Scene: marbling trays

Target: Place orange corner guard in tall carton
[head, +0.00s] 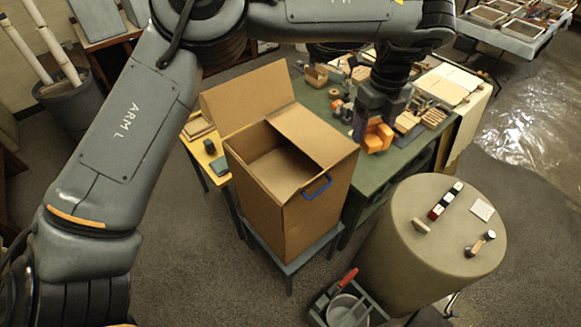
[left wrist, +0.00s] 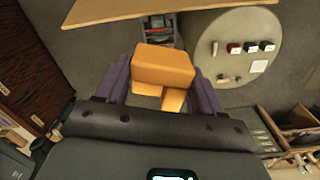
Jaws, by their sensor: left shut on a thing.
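The orange corner guard (head: 378,137) is held in my left gripper (head: 364,122), over the green table right of the tall carton. In the left wrist view the guard (left wrist: 163,66) sits between the two purple fingers of the left gripper (left wrist: 160,85), which are shut on it. The tall carton (head: 275,208) stands open on a small grey stand, with flaps raised at the back and right and a blue handle on its side. Its inside floor is largely hidden. A carton edge (left wrist: 150,8) seems to show at the top of the left wrist view. My right gripper is not seen.
A round beige drum (head: 400,250) stands right of the carton with small items on top. The green table (head: 375,185) behind holds blocks and several small things. A yellow table (head: 205,152) is left of the carton.

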